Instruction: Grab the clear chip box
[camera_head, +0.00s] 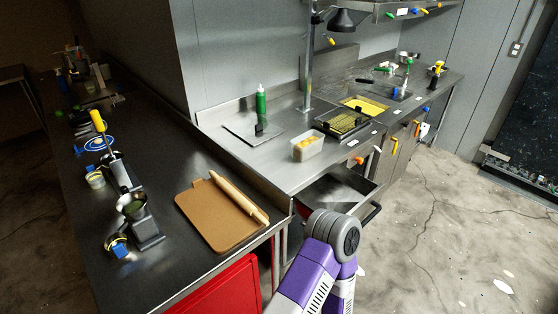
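A clear box (307,146) with yellowish contents stands upright near the front edge of the steel counter (270,170), right of the picture's middle. Nothing touches it. One of my purple and white arms rises from the bottom edge, and its grey joint shows below the box, in front of an open drawer. Neither of my grippers can be seen.
The open drawer (374,212) juts out below the box. A griddle (343,121) and a green bottle (261,104) stand on the counter. A brown board (212,221) with a rolling pin (238,196) lies on the nearer table. The floor at right is mostly clear.

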